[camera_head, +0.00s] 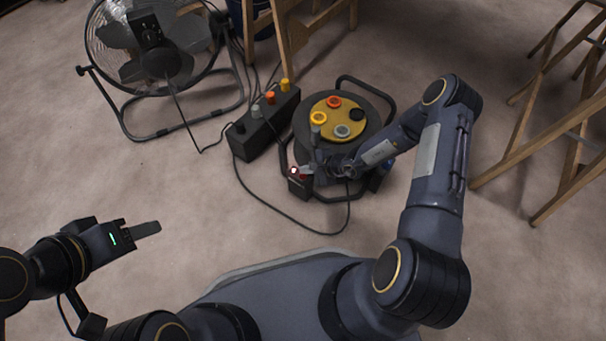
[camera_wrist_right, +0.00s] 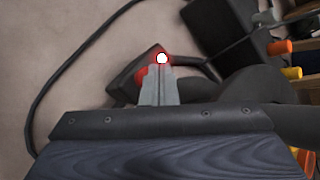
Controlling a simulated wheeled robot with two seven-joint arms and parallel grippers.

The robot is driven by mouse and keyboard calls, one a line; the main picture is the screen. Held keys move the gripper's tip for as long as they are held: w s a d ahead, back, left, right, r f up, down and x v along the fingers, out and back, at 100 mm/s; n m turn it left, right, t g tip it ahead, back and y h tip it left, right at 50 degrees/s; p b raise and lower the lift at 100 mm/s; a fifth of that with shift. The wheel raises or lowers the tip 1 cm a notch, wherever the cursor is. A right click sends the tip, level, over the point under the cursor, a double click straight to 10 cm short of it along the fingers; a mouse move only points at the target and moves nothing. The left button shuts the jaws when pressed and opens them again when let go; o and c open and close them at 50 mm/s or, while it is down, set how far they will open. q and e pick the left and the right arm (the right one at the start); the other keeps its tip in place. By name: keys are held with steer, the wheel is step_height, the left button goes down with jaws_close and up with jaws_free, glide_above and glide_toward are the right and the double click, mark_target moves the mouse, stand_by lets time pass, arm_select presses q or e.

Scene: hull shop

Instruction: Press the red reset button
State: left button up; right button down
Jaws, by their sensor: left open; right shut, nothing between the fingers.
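A small dark box (camera_head: 299,187) sits at the front left edge of the cable reel (camera_head: 330,150). A red part with a bright white glowing spot (camera_head: 293,171) shows on it. In the right wrist view the glowing spot (camera_wrist_right: 162,58) has a red rim, and more red (camera_wrist_right: 141,74) shows left of the fingers. My right gripper (camera_head: 308,170) is shut and empty, its fingertips (camera_wrist_right: 160,72) right at the red part and partly covering it. I cannot tell whether they touch it. My left gripper (camera_head: 146,229) is open and empty over the floor at the left, far from the box.
The reel has a yellow socket face with coloured plugs or caps. A black power strip (camera_head: 262,125) with several plugs lies left of it. Cables (camera_head: 262,205) loop over the floor. A fan (camera_head: 150,55) stands at the back left, wooden trestles (camera_head: 560,110) at the right.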

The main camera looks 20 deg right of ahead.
mark_target(306, 176)
steer(key=shift+f, duration=0.1)
stand_by(0.7)
steer(key=shift+f+b, duration=0.3)
steer(key=shift+f+b, duration=0.35)
steer(key=shift+f, duration=0.15)
stand_by(0.6)
steer(key=shift+r, duration=0.1)
steer(key=shift+r+p, duration=0.7)
steer(key=shift+r, duration=0.15)
step_height(306, 176, up, 5)
steer(key=p, duration=0.3)
steer(key=shift+p, duration=0.3)
stand_by(0.4)
